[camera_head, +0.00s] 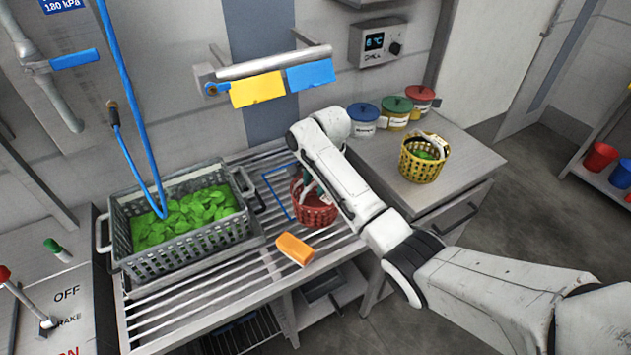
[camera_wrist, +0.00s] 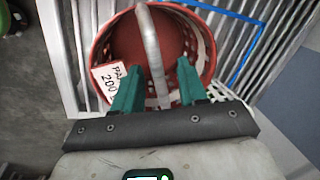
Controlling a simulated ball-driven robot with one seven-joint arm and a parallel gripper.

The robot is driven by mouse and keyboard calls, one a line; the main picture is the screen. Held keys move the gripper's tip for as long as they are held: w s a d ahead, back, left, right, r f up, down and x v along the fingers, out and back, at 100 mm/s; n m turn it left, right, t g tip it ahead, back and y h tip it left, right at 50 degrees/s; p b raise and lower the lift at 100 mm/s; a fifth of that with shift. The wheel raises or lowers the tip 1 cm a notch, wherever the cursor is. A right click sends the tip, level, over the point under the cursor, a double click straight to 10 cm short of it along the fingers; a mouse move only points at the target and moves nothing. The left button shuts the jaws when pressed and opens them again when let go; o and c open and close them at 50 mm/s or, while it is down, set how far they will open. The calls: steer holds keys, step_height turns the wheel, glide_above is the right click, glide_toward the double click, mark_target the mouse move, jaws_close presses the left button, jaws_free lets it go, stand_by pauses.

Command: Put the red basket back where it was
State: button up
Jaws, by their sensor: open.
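The red basket (camera_head: 319,214) stands on the slatted drain rack, partly hidden by my arm. A blue outline (camera_head: 276,200) is marked on the rack just left of it; whether the basket overlaps its hidden right side I cannot tell. In the wrist view the red basket (camera_wrist: 112,42) looks empty, with a pale handle (camera_wrist: 150,45) across it and a paper tag (camera_wrist: 108,78). My gripper (camera_wrist: 160,78) is open over the basket, its green fingers on either side of the handle. I cannot tell if they touch it. The blue outline (camera_wrist: 247,58) also shows right of the basket there.
A grey crate (camera_head: 185,262) of green leaves stands on the rack at left, under a blue hose (camera_head: 133,105). An orange sponge (camera_head: 295,249) lies in front of the basket. A yellow basket (camera_head: 420,168) and three lidded tubs (camera_head: 394,118) stand on the right counter.

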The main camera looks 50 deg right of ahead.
step_height(320, 180, up, 12)
steer(key=s, duration=0.2)
steer(key=s+a+f+n, duration=0.8)
steer(key=s+a+f, duration=0.6)
steer(key=a, duration=0.1)
steer(key=s+a+f+n, duration=0.1)
steer(key=s+n, duration=0.3)
steer(key=s, duration=0.5)
steer(key=s+a+f+n+g, duration=0.1)
steer(key=s+n, duration=0.2)
steer(key=s, duration=0.6)
steer(key=shift+s+f+n+h, duration=0.3)
steer(key=shift+s+f+n, duration=0.1)
steer(key=shift+d, duration=0.15)
